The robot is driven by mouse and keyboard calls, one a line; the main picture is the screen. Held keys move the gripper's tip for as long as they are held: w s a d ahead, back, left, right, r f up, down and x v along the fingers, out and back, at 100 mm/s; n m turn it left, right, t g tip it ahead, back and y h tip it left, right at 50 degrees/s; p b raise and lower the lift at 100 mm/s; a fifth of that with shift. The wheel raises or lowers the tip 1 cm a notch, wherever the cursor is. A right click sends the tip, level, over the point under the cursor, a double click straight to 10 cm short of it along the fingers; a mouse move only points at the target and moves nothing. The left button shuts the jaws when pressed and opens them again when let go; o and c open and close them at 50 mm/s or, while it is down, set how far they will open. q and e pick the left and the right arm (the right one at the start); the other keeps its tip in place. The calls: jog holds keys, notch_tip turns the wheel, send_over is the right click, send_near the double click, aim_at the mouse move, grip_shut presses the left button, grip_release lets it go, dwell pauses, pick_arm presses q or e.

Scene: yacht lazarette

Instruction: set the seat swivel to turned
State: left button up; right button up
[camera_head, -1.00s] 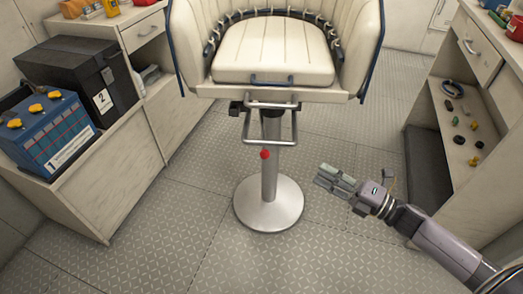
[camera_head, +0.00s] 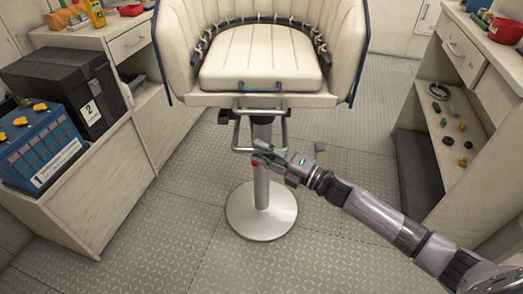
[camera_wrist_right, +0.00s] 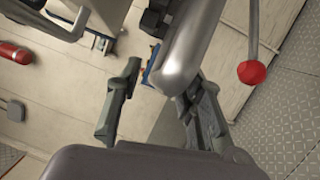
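The cream helm seat (camera_head: 262,60) stands on a metal pedestal (camera_head: 261,190) with a round base. A footrest frame (camera_head: 258,130) hangs below its front edge. A lever with a red knob (camera_head: 256,162) sits below the seat; the knob also shows in the right wrist view (camera_wrist_right: 252,72), to the right of the fingers. My right gripper (camera_head: 266,153) is at the pedestal, close to the knob and partly over it. In the wrist view its fingers (camera_wrist_right: 160,100) are apart, with a grey rounded metal part beyond them. Whether they touch anything is unclear. My left gripper is out of view.
A black box (camera_head: 62,85) and a blue battery (camera_head: 42,145) stand on the left cabinet. An open shelf unit (camera_head: 455,125) with small parts stands at the right. The patterned floor (camera_head: 150,260) in front is clear.

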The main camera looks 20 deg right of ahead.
jog(key=shift+w+a, duration=0.2)
jog(key=shift+w, duration=0.05)
jog(key=shift+c, duration=0.5)
grip_shut()
dwell(0.4)
